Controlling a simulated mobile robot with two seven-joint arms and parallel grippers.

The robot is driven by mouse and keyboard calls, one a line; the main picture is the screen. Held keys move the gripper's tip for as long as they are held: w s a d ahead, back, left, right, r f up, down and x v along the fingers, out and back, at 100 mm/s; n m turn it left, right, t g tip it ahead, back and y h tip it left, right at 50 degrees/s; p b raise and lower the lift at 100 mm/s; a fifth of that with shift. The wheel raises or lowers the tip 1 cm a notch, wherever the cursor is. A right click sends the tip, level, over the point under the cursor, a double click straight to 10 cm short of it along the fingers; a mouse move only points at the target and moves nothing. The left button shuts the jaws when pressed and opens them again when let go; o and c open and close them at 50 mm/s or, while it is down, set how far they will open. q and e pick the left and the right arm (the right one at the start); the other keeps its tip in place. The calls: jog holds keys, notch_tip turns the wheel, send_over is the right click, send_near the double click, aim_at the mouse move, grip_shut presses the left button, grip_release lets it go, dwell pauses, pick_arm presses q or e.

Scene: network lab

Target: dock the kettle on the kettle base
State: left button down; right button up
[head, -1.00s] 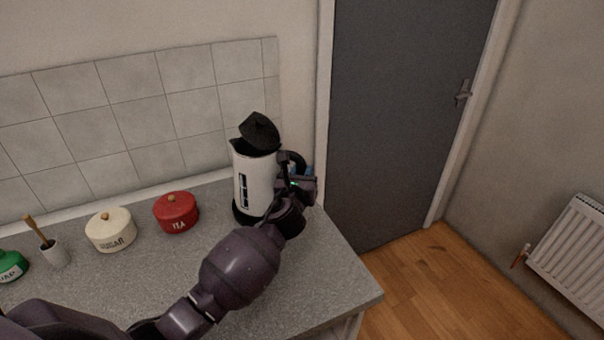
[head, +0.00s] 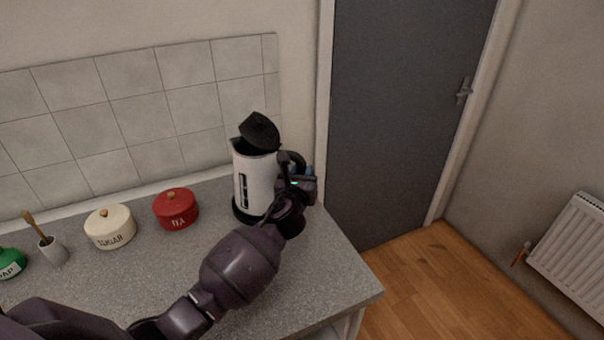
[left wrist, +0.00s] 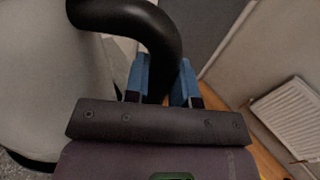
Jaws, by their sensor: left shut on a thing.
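The white kettle (head: 258,180) stands upright near the back right corner of the counter, with its black lid (head: 259,131) tilted open. A black round part (head: 240,214) shows at its foot; I cannot tell whether this is the kettle's own bottom or the kettle base, nor whether there is a gap. My left gripper (head: 301,176) is at the right side of the kettle, shut on its black handle. In the left wrist view the blue fingertips (left wrist: 165,85) sit on both sides of the black handle (left wrist: 135,20), beside the pale kettle body (left wrist: 40,80). My right gripper is out of view.
A red tea pot (head: 176,209), a cream sugar pot (head: 110,227), a small cup with a brush (head: 54,251) and a green soap container (head: 10,263) stand left of the kettle. The counter (head: 320,275) is clear in front and ends at the right.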

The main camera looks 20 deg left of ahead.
pick_arm(q)
jog(key=c, duration=1.3)
grip_release()
jog(key=shift+r, duration=0.1)
jog(key=shift+o, duration=0.4)
jog(key=shift+f, duration=0.25)
jog(key=s+d+p, duration=0.2)
jog(key=s, duration=0.9)
jog(key=shift+r, duration=0.15)
jog(key=shift+d, duration=0.1)
